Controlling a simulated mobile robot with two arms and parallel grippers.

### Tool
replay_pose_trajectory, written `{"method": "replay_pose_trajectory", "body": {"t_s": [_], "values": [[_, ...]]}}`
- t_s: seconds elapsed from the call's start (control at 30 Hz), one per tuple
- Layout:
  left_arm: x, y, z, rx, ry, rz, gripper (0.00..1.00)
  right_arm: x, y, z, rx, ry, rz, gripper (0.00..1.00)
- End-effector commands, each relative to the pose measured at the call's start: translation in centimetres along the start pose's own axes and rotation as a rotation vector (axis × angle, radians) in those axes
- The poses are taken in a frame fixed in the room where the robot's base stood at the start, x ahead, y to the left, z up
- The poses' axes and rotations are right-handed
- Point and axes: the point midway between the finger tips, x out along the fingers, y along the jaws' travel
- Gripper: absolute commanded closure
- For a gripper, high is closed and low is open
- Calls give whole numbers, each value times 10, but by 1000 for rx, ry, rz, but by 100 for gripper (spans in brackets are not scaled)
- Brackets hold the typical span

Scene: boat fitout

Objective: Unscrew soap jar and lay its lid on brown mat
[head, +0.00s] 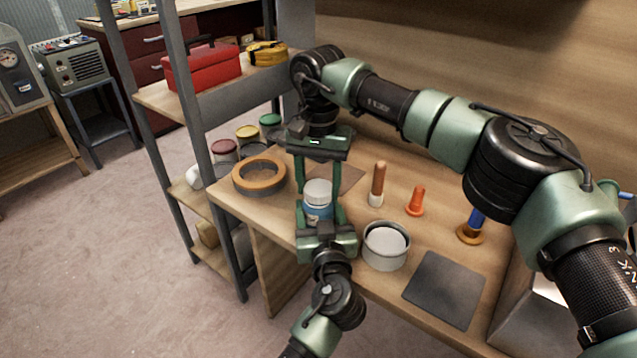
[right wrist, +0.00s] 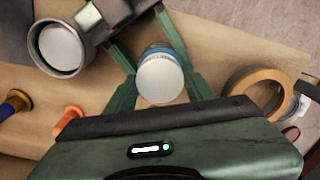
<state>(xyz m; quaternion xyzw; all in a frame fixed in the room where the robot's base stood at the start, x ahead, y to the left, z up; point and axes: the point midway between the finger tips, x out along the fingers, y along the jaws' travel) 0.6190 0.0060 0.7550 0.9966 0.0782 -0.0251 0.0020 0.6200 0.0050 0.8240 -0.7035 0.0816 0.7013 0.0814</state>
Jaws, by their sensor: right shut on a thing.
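The soap jar (head: 317,212) has a blue body and a round white lid (head: 318,190), which sits on its top. In the right wrist view the lid (right wrist: 160,79) hides most of the jar (right wrist: 156,49). My right gripper (head: 318,183) reaches in from behind, its green fingers shut on the lid's sides. My left gripper (head: 320,212) comes from the front, its fingers closed around the jar body. The jar's base is hidden behind the left gripper. The brown mat (head: 346,180) lies on the bench behind the jar, partly covered by my right gripper.
A tape ring (head: 259,174) lies left of the jar. A grey round tin (head: 386,246) stands close on the right. Behind it are a wooden-handled tool (head: 377,183) and an orange plug (head: 416,200). A dark grey mat (head: 445,288) lies front right. A shelf rack stands at left.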

Motion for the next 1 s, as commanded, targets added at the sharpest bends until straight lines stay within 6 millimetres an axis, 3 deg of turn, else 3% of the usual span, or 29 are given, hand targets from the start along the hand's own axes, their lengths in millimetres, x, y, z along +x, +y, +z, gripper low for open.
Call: {"method": "replay_pose_trajectory", "body": {"t_s": [1.0], "values": [[0,0,0,0,1,0,100,-22,0,0,0,-1,0,96]]}}
